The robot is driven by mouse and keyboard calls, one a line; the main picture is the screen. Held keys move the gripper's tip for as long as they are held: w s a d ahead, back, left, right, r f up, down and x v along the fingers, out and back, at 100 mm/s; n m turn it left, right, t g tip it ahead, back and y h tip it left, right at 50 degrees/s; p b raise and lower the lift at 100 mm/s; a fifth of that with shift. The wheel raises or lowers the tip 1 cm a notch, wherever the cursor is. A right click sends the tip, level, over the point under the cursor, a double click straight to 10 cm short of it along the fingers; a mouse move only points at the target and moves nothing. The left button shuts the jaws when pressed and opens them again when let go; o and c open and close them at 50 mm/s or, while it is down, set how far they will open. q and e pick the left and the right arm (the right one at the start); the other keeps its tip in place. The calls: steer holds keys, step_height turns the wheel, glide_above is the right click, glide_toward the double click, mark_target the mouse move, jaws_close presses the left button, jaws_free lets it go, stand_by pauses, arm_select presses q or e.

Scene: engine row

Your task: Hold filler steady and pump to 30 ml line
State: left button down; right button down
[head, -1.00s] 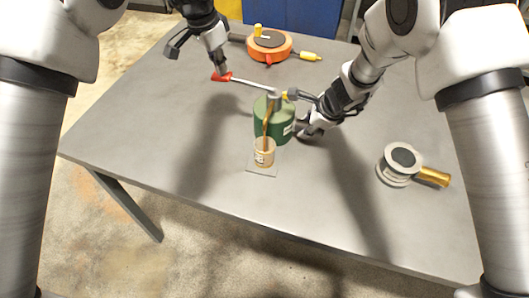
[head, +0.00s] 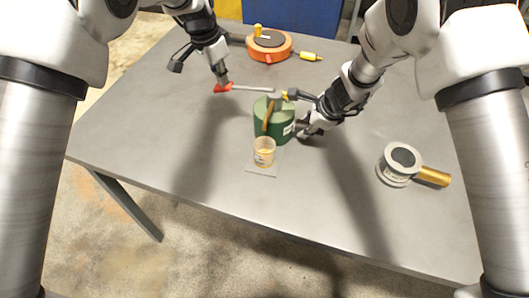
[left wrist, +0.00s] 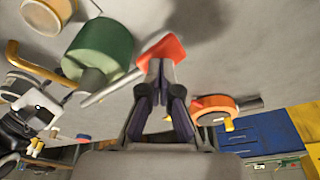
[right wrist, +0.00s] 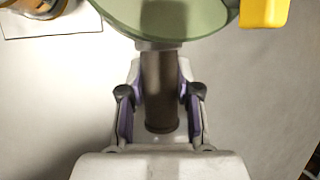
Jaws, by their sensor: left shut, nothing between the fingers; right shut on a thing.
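The green filler (head: 273,125) stands upright on the table. Its pump lever (head: 252,88) reaches left to a red grip (head: 222,88), which also shows in the left wrist view (left wrist: 163,48). My left gripper (head: 222,78) is shut and empty, its fingertips at the red grip, seemingly touching it. My right gripper (right wrist: 160,105) is shut on the filler's dark handle (right wrist: 160,85), low on its right side. The brown spout (head: 267,117) points down over a clear cup (head: 264,146) with some amber liquid in it. The level against its marks is too small to read.
The cup stands on a thin grey mat (head: 251,170). An orange round can (head: 268,53) with a yellow-tipped part lies at the back. A grey round can (head: 392,178) with a gold handle sits at the right. The table's front left is clear.

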arm_select(q)
steer(key=shift+w+d+v, duration=0.15)
steer(key=shift+v, duration=0.95)
steer(key=shift+w+d+v, duration=0.15)
steer(key=shift+d+v, duration=0.05)
steer(key=shift+v, duration=0.9)
steer(key=shift+w+d+v, duration=0.15)
steer(key=shift+v, duration=1)
steer(key=shift+r, duration=0.1)
arm_select(e)
steer(key=shift+f, duration=0.1)
arm_select(q)
steer(key=shift+s+a+x, duration=0.15)
steer(key=shift+a+x, duration=0.05)
steer(key=shift+x, duration=1)
steer(key=shift+s+a+x, duration=0.2)
steer(key=shift+x, duration=1.05)
steer(key=shift+s+a+x, duration=0.15)
steer(key=shift+x, duration=1.05)
steer(key=shift+w+d+v, duration=0.15)
steer(key=shift+d+v, duration=0.05)
steer(key=shift+v, duration=0.95)
steer(key=shift+w+d+v, duration=0.15)
steer(key=shift+v, duration=1.05)
steer(key=shift+w+d+v, duration=0.2)
steer(key=shift+v, duration=0.95)
steer(key=shift+r, duration=0.15)
